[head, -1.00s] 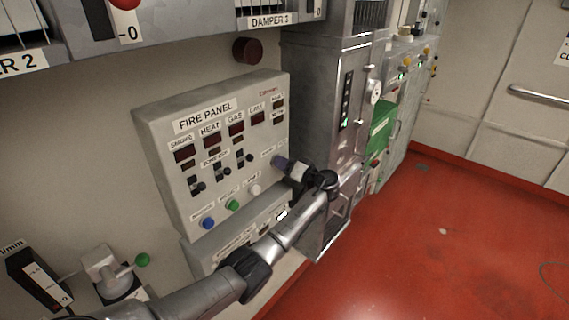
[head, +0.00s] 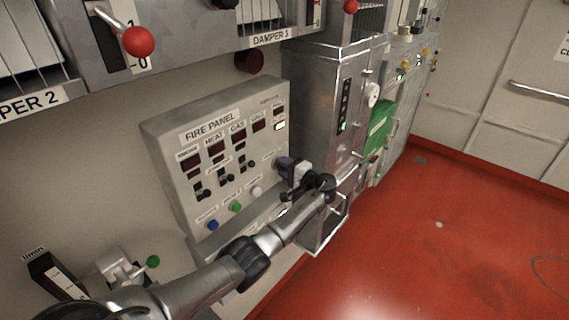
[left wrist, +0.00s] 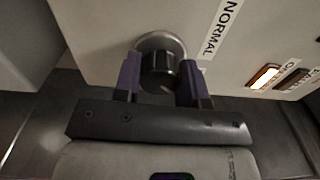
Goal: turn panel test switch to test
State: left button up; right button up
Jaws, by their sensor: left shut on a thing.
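The grey fire panel (head: 163,135) is on the wall in the head view, with dark displays, small toggles and coloured buttons. Its test switch is a round black knob (left wrist: 158,74) on a metal collar in the left wrist view. My left gripper (head: 286,165) is at the panel's lower right side. In the left wrist view its purple fingers (left wrist: 160,77) are shut on the knob, one on each side. A NORMAL label (left wrist: 221,28) is beside the knob. The knob's pointer and any TEST label are not readable. A panel window (head: 279,126) is lit; it also shows in the left wrist view (left wrist: 264,76).
A tall metal cabinet (head: 325,100) stands just right of the panel. A damper unit with a red-balled lever (head: 138,42) hangs above. A green-knobbed valve (head: 125,266) is at lower left. The red floor (head: 430,240) at right is clear.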

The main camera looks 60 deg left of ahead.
pick_arm(q)
jog(key=shift+r+m+p, duration=0.1)
jog(key=shift+m+p, duration=0.3)
jog(key=shift+m, duration=0.5)
jog(key=o, duration=0.9)
jog(key=b+v, duration=0.3)
jog(key=v, duration=1)
jog(key=shift+w+d, duration=0.15)
jog(key=shift+d, duration=0.25)
